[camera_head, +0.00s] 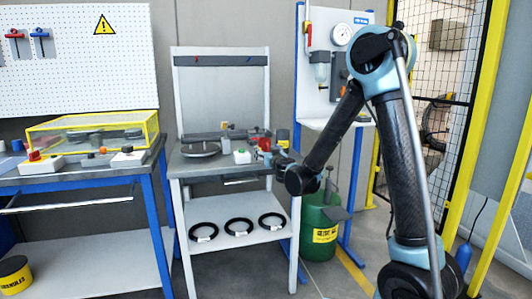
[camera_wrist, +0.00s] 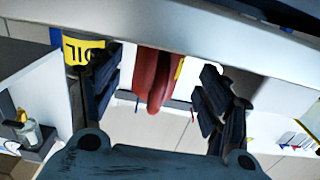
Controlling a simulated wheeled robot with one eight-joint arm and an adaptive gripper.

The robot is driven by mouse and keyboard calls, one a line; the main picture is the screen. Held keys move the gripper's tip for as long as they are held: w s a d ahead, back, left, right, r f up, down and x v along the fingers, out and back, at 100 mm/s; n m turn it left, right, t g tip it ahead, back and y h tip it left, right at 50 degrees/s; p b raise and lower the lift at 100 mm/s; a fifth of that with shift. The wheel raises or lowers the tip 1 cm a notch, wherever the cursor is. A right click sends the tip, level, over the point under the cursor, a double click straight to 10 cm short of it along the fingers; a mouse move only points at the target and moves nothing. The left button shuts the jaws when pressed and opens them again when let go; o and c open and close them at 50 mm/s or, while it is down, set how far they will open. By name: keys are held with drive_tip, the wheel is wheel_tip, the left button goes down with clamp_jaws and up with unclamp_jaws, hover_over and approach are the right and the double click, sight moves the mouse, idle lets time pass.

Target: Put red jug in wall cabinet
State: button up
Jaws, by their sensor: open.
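The red jug (camera_wrist: 155,75) shows in the wrist view as a red, elongated shape with a yellow patch on its right side. It lies between the two dark fingers of my gripper (camera_wrist: 160,92), which are spread open with a gap on each side of it. In the head view, a small red shape that looks like the jug (camera_head: 264,142) stands at the right end of the middle workbench (camera_head: 190,166), with my gripper (camera_head: 272,157) close to it and partly in front. I cannot make out a wall cabinet for certain in either view.
The bench holds a dark round disc (camera_head: 201,149) and a small white-green box (camera_head: 242,156). Black rings (camera_head: 239,226) lie on its lower shelf. A green drum (camera_head: 319,228) stands right of it. A yellow-labelled OIL container (camera_wrist: 84,50) is left of the jug.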

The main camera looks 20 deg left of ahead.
sight(265, 149)
drive_tip(key=shift+f+x, duration=0.1)
drive_tip(key=shift+x, duration=1.2)
drive_tip(key=shift+f+x, duration=0.15)
drive_tip(key=shift+x, duration=1.2)
drive_tip(key=shift+d, duration=0.1)
drive_tip(key=c, duration=1.3)
drive_tip(key=shift+r, duration=0.2)
